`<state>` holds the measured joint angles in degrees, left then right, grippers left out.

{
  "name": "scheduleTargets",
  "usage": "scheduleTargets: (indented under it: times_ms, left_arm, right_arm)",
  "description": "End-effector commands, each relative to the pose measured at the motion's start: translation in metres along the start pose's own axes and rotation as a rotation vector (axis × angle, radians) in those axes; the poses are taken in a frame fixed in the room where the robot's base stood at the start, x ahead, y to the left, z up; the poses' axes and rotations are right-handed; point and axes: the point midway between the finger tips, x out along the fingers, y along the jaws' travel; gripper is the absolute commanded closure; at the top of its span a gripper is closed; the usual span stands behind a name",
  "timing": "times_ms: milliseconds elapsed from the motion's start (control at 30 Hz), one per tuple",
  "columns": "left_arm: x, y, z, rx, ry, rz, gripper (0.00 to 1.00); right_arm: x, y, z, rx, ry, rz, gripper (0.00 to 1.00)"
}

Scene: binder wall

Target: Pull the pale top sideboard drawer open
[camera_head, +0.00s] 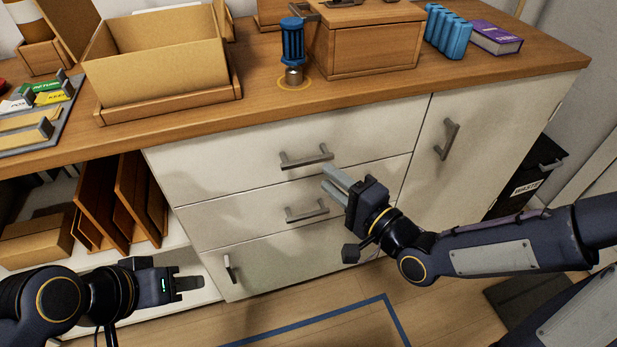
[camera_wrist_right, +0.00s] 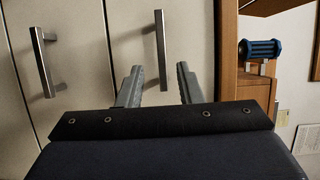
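The pale top drawer (camera_head: 235,155) sits just under the wooden counter, its front flush with the cabinet. Its grey bar handle (camera_head: 306,158) also shows in the right wrist view (camera_wrist_right: 161,50). My right gripper (camera_head: 335,182) is in front of the drawers, slightly below and right of that handle. In the right wrist view its two fingers (camera_wrist_right: 158,85) are apart, with the top handle lined up between them; whether they touch it I cannot tell. My left gripper (camera_head: 190,283) is low at the left, away from the drawers; its finger opening is not clear.
Below is a second drawer with a handle (camera_head: 306,211). A door with a handle (camera_head: 446,139) is to the right. The counter (camera_head: 180,120) holds a cardboard box (camera_head: 160,75), a blue-handled stamp (camera_head: 292,45) and a wooden box (camera_head: 375,48). A black waste bin (camera_head: 525,180) stands right.

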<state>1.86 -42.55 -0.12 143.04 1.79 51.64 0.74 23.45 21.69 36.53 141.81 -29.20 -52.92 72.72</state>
Motion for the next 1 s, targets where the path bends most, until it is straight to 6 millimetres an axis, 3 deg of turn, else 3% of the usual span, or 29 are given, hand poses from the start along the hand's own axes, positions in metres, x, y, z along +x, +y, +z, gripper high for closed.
scheduleTargets:
  times_ms: [500, 867, 1000]
  left_arm:
    - [0.015, -0.007, 0.007, 0.000, 0.000, 0.000, 0.64]
    - [0.015, -0.007, 0.007, 0.000, 0.000, 0.000, 0.64]
    - [0.015, -0.007, 0.007, 0.000, 0.000, 0.000, 0.64]
  right_arm:
    - [0.070, -0.001, 0.001, 0.005, -0.002, -0.008, 0.67]
    - [0.076, -0.002, 0.001, 0.004, -0.001, -0.005, 0.67]
    - [0.076, -0.002, 0.000, 0.004, 0.000, -0.005, 0.86]
